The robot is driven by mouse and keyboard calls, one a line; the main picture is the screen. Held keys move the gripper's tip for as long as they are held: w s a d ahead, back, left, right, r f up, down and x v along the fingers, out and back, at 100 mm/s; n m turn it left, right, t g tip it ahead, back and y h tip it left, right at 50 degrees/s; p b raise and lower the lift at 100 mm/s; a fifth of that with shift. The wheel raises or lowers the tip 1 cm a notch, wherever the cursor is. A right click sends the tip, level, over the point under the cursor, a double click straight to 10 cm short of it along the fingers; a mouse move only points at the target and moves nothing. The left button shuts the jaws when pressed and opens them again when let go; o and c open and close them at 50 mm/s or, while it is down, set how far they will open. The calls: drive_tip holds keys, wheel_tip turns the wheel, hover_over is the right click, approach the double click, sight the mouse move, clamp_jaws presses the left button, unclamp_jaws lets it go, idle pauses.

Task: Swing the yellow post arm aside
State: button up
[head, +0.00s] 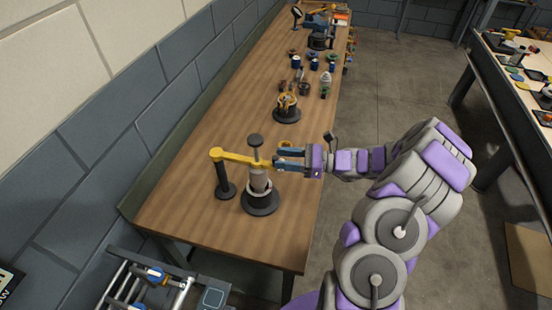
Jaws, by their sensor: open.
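The yellow post arm (231,157) is mounted on top of a black post (223,180) on the wooden table. It reaches right from the post across the front of a grey cylindrical casing (259,181), which stands on a round black base (261,203). A dark knob (255,141) on a stem rises above the arm. My gripper (277,159) is open at the right end of the yellow arm, its blue-grey fingers pointing left. The arm's end is close to or between the fingers; I cannot tell whether they touch it.
The wooden table (180,212) runs away along a block wall. A second round base with an orange-yellow part (287,107) stands farther back, with several small parts beyond it. A metal-framed cart (150,285) is at the front left. Bare tabletop lies left of the post.

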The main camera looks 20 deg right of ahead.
drive_tip(key=shift+x, duration=1.5)
drive_tip(key=shift+s, duration=0.1)
clamp_jaws()
